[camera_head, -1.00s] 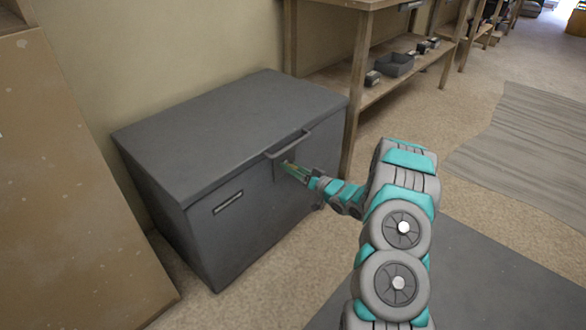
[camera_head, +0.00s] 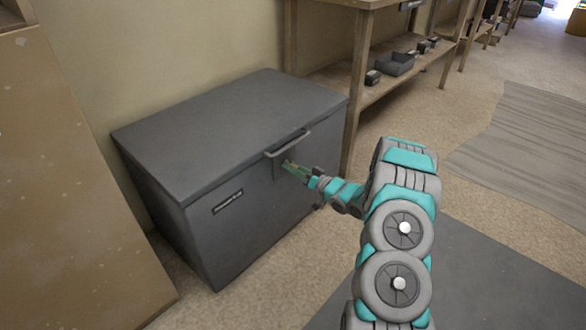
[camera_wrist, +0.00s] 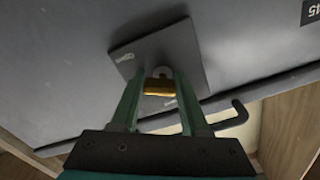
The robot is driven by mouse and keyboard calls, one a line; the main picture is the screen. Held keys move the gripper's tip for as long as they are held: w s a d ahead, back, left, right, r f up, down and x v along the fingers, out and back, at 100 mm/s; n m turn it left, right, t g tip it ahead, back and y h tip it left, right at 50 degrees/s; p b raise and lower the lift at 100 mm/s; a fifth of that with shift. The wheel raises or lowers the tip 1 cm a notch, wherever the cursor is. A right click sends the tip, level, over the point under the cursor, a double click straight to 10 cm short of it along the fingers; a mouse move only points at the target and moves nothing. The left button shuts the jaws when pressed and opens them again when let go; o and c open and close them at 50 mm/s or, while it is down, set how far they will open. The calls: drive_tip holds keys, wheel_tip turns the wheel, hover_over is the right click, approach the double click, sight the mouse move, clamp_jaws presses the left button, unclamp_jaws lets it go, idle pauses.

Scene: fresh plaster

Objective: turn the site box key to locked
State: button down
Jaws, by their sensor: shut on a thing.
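The site box (camera_head: 240,160) is a dark grey chest with its lid down, standing against the wall. A bar handle (camera_head: 288,144) sits at the lid's front edge. My gripper (camera_head: 289,166) reaches the box front just under that handle. In the wrist view, my gripper (camera_wrist: 158,84) is shut on the key (camera_wrist: 158,88), a small brass-coloured piece. The key is in front of a square grey lock plate (camera_wrist: 188,55) with small pale marks at two corners. The marks are too small to read, and the fingers hide part of the plate.
A wooden shelf unit (camera_head: 345,90) with a grey tray (camera_head: 395,64) stands right of the box. A large brown board (camera_head: 70,190) leans at the left. A dark mat (camera_head: 480,275) lies on the floor at right.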

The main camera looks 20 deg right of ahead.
drive_tip(key=n+b, duration=0.3)
drive_tip(key=shift+f+n, duration=0.2)
drive_tip(key=shift+n, duration=0.1)
drive_tip(key=n+b, duration=0.3)
drive_tip(key=b, duration=0.1)
drive_tip(key=shift+d+n, duration=0.1)
drive_tip(key=shift+n, duration=0.2)
drive_tip(key=n+b, duration=0.6)
drive_tip(key=b, duration=0.1)
drive_tip(key=shift+r+b, duration=0.15)
drive_tip(key=shift+b, duration=0.2)
drive_tip(key=n+b, duration=0.2)
drive_tip(key=n, duration=0.2)
drive_tip(key=shift+r+b, duration=0.2)
drive_tip(key=shift+b, duration=0.15)
drive_tip(key=n, duration=0.6)
drive_tip(key=shift+r, duration=0.2)
drive_tip(key=shift+n, duration=0.3)
drive_tip(key=shift+c, duration=2)
unclamp_jaws()
drive_tip(key=shift+s, duration=0.1)
